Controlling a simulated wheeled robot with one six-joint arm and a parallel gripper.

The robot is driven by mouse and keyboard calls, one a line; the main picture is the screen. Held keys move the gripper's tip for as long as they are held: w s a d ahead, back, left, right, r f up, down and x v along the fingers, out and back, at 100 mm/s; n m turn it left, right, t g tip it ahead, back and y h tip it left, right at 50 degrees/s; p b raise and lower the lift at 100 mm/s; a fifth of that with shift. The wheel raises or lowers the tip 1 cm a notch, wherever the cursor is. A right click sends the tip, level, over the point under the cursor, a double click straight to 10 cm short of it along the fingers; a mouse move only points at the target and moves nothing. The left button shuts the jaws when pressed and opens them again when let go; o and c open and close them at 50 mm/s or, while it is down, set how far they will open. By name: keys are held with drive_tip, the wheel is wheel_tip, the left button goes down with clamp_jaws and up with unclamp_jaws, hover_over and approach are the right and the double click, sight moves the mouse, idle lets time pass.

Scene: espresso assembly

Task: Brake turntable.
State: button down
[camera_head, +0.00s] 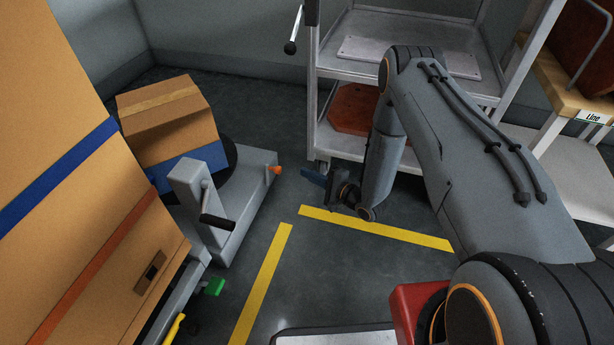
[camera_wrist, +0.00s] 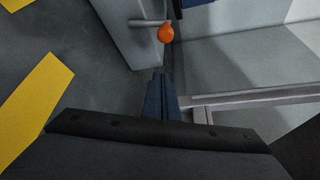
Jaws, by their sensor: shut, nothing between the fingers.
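The turntable shows in the head view as a dark round disc (camera_head: 231,158) on a grey base (camera_head: 247,205), at the left. A cardboard box (camera_head: 170,118) with a blue lower band sits on it. An orange knob (camera_head: 275,170) sticks out from the base's right end. In the wrist view the orange knob (camera_wrist: 165,34) sits on a short grey rod, just beyond my fingertips. My gripper (camera_head: 308,176) has blue fingers, low to the right of the knob and apart from it. The fingers also show in the wrist view (camera_wrist: 159,82), closed together and empty.
A grey shelf cart (camera_head: 317,110) stands behind my gripper, with a rust-coloured plate (camera_head: 352,108) on its lower shelf. A tall cardboard stack (camera_head: 80,200) fills the left. A black-gripped crank (camera_head: 216,221) and a green pedal (camera_head: 214,287) are nearby. The floor between the yellow lines is clear.

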drive_tip(key=w+a+b, duration=0.1)
drive_tip(key=a+b, duration=0.3)
drive_tip(key=a, duration=0.2)
drive_tip(key=shift+w+a, duration=0.4)
drive_tip(key=shift+r, duration=0.1)
